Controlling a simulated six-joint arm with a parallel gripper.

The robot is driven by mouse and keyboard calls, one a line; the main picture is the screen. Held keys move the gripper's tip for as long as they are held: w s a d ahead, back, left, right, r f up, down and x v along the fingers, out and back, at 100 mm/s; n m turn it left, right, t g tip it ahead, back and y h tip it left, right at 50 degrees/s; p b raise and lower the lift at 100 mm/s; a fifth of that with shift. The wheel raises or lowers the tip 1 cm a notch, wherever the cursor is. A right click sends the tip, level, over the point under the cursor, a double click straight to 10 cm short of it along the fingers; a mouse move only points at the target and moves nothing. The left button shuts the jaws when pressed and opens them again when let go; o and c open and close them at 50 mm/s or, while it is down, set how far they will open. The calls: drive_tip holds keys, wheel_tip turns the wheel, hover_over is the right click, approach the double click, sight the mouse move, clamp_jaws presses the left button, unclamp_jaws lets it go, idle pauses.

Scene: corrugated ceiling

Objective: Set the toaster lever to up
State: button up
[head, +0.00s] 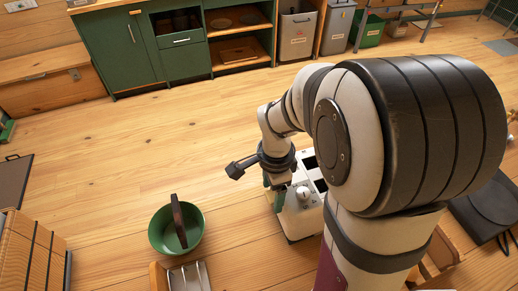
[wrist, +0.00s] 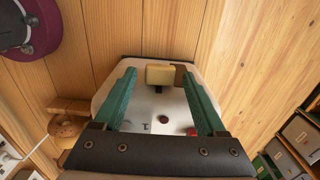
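The white toaster (head: 300,222) stands on the wooden surface, with dark slots in its top, partly hidden by my arm in the head view. In the wrist view the toaster's pale face (wrist: 150,108) fills the space between my fingers. A cream block that looks like the lever (wrist: 160,75) sticks out near the far end of that face; I cannot tell its height setting. My gripper (wrist: 157,74) is open, with one green finger on each side of the lever. No contact with it is visible. In the head view my gripper (head: 274,190) is at the toaster's left side, partly hidden.
A red button (wrist: 192,132) and a dark knob (wrist: 162,117) are on the toaster's face. A green bowl (head: 157,236) with a dark brown object in it stands to the left. A metal-slotted thing (head: 188,277) lies in front. Green cabinets (head: 118,50) line the back.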

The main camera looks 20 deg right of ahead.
wheel_tip(320, 180, up, 16)
idle(0.6)
drive_tip(key=shift+f, duration=0.1)
